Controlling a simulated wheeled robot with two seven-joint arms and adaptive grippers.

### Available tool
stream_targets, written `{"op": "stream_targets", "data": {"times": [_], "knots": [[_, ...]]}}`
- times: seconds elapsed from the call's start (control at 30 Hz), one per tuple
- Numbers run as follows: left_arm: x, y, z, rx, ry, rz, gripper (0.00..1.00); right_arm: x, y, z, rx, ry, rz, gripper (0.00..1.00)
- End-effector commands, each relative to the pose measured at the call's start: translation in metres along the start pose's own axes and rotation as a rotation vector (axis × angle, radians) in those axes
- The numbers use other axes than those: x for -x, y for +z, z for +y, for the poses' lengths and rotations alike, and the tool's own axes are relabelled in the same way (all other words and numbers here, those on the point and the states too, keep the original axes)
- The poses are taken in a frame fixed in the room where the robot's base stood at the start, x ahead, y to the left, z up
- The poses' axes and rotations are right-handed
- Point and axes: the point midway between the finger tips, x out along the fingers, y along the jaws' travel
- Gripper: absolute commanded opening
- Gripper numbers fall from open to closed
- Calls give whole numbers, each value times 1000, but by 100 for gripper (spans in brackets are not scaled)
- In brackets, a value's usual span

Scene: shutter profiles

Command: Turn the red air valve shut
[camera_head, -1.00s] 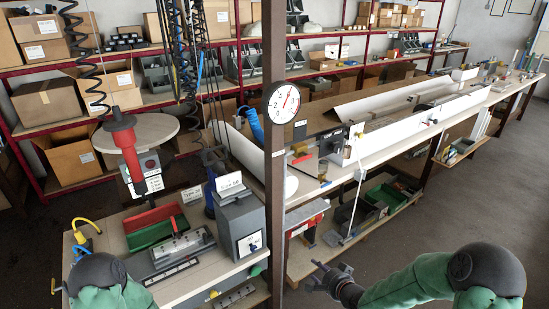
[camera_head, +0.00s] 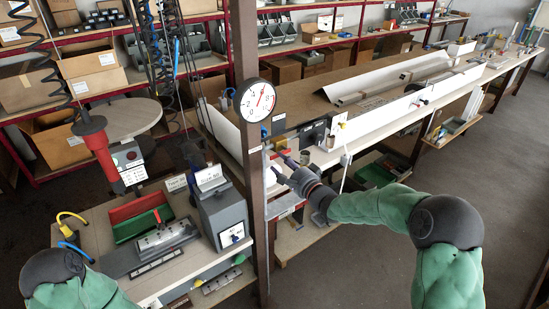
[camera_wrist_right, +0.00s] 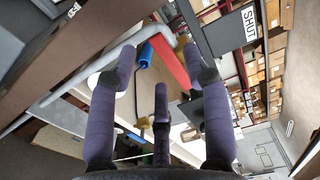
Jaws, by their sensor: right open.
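The red valve handle (camera_head: 280,143) shows as a small red piece just right of the brown post in the head view, partly hidden. In the right wrist view the red handle (camera_wrist_right: 172,66) is a long flat bar lying beyond my fingers, beside a blue part (camera_wrist_right: 145,55) and a grey pipe (camera_wrist_right: 85,82). My right gripper (camera_head: 281,165) is just below and near the handle, its fingers pointing toward the post. In the wrist view my right gripper (camera_wrist_right: 158,52) is open, with the red bar seen between its fingers; contact cannot be told. My left gripper is not in view.
The brown post (camera_head: 250,190) carries a round gauge (camera_head: 257,101) and stands close to my right fingers. A black plate marked SHUT (camera_wrist_right: 230,30) is beside the handle. A grey box (camera_head: 224,218) stands left of the post. The floor at right is clear.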

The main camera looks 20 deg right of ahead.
Motion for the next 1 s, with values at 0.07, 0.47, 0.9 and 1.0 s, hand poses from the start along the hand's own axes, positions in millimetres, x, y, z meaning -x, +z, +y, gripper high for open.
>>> {"op": "stream_targets", "data": {"times": [0.07, 0.47, 0.9, 1.0], "knots": [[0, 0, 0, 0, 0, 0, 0, -14, 0, 0, 0, 0, -1, 49], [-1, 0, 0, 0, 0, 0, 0, -45, 0, -1, 0, 0, 1, 49], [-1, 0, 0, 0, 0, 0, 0, -45, 0, 0, 0, 0, 1, 0], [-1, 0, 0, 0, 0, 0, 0, -45, 0, 0, 0, 0, 1, 0]]}}
